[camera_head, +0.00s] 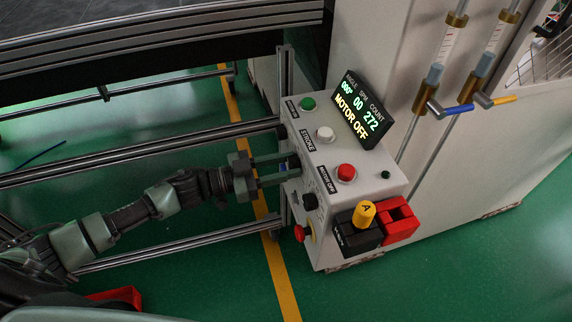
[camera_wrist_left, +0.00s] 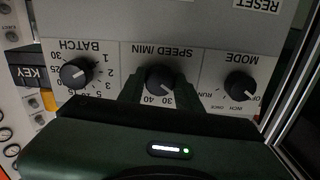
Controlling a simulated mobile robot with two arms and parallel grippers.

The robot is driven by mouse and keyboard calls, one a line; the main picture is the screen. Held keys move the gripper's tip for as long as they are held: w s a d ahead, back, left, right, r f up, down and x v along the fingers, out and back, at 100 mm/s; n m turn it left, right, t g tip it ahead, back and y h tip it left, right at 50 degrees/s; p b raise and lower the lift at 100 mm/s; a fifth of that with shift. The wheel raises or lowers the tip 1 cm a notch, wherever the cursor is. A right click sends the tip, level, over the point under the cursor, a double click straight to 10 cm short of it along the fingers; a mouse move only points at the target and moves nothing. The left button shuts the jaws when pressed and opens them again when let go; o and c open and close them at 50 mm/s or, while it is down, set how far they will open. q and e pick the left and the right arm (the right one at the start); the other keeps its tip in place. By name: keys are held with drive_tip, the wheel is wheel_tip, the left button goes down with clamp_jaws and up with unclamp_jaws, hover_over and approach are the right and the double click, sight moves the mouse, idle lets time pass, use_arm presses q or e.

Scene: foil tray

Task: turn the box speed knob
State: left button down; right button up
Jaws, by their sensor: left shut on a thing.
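The white control box (camera_head: 345,175) stands right of centre in the head view. My left gripper (camera_head: 296,168) reaches in from the left with its fingers at the box's left side face. In the left wrist view, the black speed knob (camera_wrist_left: 160,78) sits under the label SPEED/MIN, between the two fingers of my left gripper (camera_wrist_left: 160,90). The fingers are shut on it and hide part of its scale; 30 and 40 show below it. In the head view the knob is hidden by the fingers or the box's edge. My right gripper is not seen.
The batch knob (camera_wrist_left: 76,73) and mode knob (camera_wrist_left: 240,86) flank the speed knob closely. The box top has a green button (camera_head: 307,103), a white button (camera_head: 325,133), a red button (camera_head: 346,172) and a display (camera_head: 358,110) reading MOTOR OFF. Metal rails (camera_head: 140,150) run beside my left arm.

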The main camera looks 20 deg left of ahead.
use_arm(q)
drive_tip(key=shift+m+b, duration=0.55)
drive_tip(key=shift+m, duration=2.75)
drive_tip(key=c, duration=1)
unclamp_jaws()
drive_tip(key=shift+o, duration=0.2)
